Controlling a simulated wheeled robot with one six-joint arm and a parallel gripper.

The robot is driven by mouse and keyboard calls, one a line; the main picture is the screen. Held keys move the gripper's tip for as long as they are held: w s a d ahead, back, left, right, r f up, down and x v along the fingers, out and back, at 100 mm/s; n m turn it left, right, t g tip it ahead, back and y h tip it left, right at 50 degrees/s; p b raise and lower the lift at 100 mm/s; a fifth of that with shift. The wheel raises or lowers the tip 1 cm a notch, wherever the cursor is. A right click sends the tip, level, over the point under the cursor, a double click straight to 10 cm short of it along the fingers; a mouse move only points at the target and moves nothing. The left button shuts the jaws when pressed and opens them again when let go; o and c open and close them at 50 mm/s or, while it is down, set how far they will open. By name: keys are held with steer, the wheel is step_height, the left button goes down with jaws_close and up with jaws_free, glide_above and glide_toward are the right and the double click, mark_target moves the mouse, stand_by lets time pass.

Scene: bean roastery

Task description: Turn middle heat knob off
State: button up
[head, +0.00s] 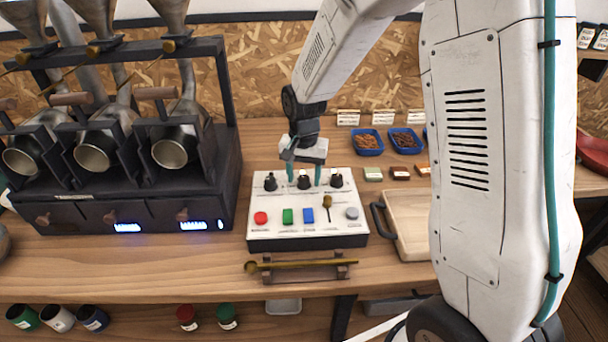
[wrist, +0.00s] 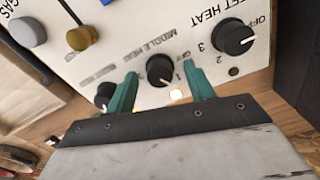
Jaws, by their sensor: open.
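The white control panel (head: 262,216) stands on the wooden counter with three black knobs along its back row. The middle heat knob (head: 304,181) sits between the teal fingers of my gripper (head: 304,183), which points down over it. In the wrist view the middle heat knob (wrist: 160,70) shows between the two open fingers, with gaps on both sides. A small lamp (wrist: 176,95) glows beside it. The left heat knob (wrist: 233,38) is outside the fingers, and its lamp is dark. The third knob (wrist: 104,93) is partly hidden by a finger.
Red (head: 261,218), green (head: 288,216) and blue (head: 308,215) buttons and a brass-topped lever (head: 327,203) stand in front of the knobs. A black roaster (head: 215,165) stands left. A wooden board (head: 408,215) lies right. A brass scoop (head: 300,264) rests in front.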

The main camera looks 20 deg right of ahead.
steer(key=c, duration=1)
steer(key=shift+n, duration=0.3)
steer(key=n, duration=0.5)
steer(key=shift+n, duration=0.3)
steer(key=n, duration=0.5)
steer(key=shift+n, duration=0.3)
steer(key=o, duration=1)
